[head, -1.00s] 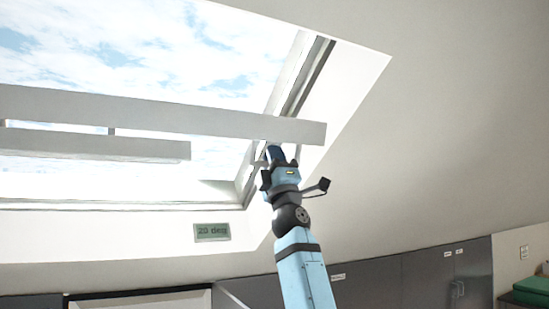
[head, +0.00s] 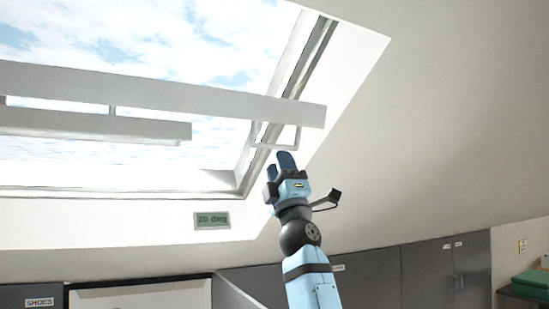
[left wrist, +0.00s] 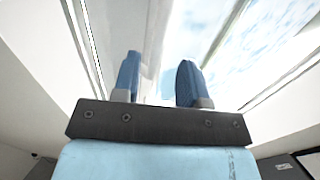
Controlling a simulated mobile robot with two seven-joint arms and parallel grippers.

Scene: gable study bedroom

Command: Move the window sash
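The window sash (head: 200,98) is tilted into the room across the skylight, its long pale bar running from the left edge to near the opening's right side. A thin white loop handle (head: 297,137) hangs under the bar's right end. My left gripper (head: 282,160) is just below the handle, fingers pointing up, with a small visible gap to it. In the left wrist view its two blue fingers (left wrist: 158,82) stand apart with nothing between them. A shorter pale bar (head: 95,124) lies below the long one. My right gripper is not in view.
A small display (head: 212,220) on the wall below the skylight reads "20 deg". The skylight frame (head: 120,191) edges the opening. Dark cabinets (head: 430,275) stand low at the right, with a green object (head: 530,285) at the far right. The sloped wall right of my arm is clear.

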